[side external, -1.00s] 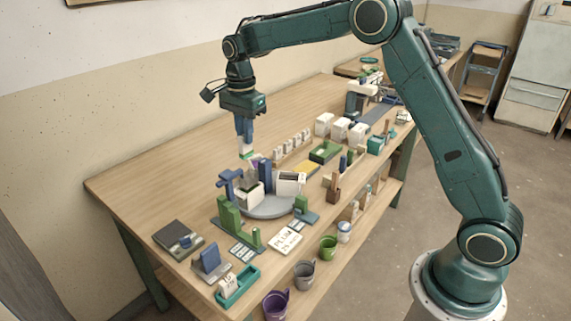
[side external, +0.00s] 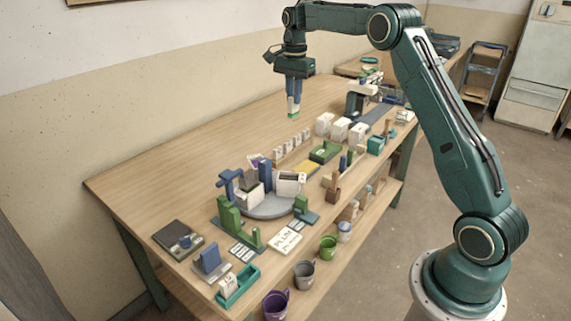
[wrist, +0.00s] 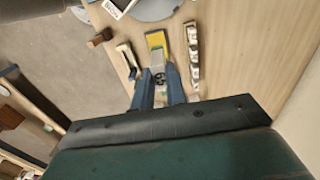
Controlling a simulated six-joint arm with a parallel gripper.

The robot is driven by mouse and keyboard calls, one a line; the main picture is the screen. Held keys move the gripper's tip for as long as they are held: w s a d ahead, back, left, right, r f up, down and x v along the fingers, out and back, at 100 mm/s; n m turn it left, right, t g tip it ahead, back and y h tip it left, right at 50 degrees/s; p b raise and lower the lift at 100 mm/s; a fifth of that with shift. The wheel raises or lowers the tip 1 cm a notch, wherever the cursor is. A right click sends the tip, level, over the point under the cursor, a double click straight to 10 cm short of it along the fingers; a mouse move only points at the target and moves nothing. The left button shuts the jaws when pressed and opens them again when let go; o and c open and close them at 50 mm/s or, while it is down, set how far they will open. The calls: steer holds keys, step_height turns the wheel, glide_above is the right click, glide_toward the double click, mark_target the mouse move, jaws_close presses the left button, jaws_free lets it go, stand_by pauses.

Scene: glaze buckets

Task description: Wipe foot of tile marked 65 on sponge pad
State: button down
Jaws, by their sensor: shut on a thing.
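My gripper (side external: 294,96) points down and is shut on a small tile (side external: 293,112), white with a green lower end, held in the air above the table. In the wrist view the tile (wrist: 158,78) shows between the two blue fingers; I cannot read a number on it. A flat yellow pad (side external: 306,169), likely the sponge pad, lies on the table below and apart from the tile. It also shows in the wrist view (wrist: 156,40), just beyond the fingertips.
A rack with several small white tiles (side external: 291,146) stands beside the yellow pad. A green tray (side external: 324,152) and white boxes (side external: 340,129) stand close by. A grey turntable (side external: 268,211) with crowded blocks is in front. The table's back left is clear.

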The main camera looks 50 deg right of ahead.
steer(key=s+d, duration=0.2)
steer(key=d, duration=0.5)
step_height(320, 180, down, 14)
steer(key=shift+a, duration=0.15)
steer(key=shift+f, duration=0.3)
steer(key=shift+f, duration=2.2)
steer(key=shift+f, duration=0.7)
stand_by(0.9)
steer(key=shift+a, duration=0.25)
steer(key=shift+a, duration=0.75)
steer(key=shift+a, duration=0.15)
